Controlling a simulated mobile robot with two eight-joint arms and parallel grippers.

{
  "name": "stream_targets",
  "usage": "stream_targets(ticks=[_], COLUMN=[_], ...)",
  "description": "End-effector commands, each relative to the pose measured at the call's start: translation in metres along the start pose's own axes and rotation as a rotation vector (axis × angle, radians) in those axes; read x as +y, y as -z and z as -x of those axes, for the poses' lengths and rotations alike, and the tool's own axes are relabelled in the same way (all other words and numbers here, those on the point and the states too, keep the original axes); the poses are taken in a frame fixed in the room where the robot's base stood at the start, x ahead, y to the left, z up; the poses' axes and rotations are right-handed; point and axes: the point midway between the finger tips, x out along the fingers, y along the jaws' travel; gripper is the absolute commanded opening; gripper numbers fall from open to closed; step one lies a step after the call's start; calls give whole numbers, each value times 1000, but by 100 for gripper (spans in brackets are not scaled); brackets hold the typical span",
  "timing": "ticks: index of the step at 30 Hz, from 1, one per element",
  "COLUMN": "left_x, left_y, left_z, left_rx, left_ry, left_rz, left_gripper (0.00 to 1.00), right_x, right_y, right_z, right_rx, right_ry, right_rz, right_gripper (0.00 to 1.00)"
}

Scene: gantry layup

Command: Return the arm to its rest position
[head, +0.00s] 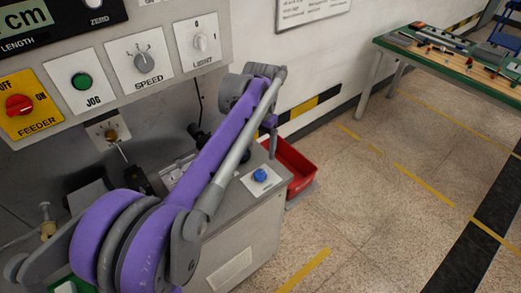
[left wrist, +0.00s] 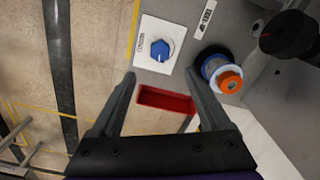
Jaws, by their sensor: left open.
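My left arm, purple and grey, reaches from the lower left of the head view up past the machine's panel. My left gripper (head: 271,137) is small and partly hidden there, above the machine's right end. In the left wrist view the left gripper (left wrist: 160,84) is open, with two dark fingers spread and nothing between them held. A red bin (left wrist: 165,101) shows beyond and between the fingers, apart from them. My right gripper is in neither view.
The grey machine has a blue knob (head: 261,175) on its top and a control panel (head: 121,55) above. The red bin (head: 293,165) stands beside it. A workbench (head: 450,55) with tools is at the upper right. The speckled floor between is clear.

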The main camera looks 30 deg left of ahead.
Motion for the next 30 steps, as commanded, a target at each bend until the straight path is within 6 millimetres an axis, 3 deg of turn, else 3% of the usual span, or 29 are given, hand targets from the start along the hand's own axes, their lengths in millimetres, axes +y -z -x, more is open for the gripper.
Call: stream_targets(ticks=[11,16,23,30], left_x=[0,12,53,88], left_y=[0,-16,-82,-159], left_z=[0,1,-10,-48], left_rx=[1,35,181,350], left_ry=[0,7,25,22], left_rz=[0,0,5,12], left_gripper=[79,79,79,79], right_x=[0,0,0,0], right_y=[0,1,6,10], right_z=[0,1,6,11], right_rx=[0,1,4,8], right_ry=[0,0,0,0], right_rz=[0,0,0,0], right_gripper=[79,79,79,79])
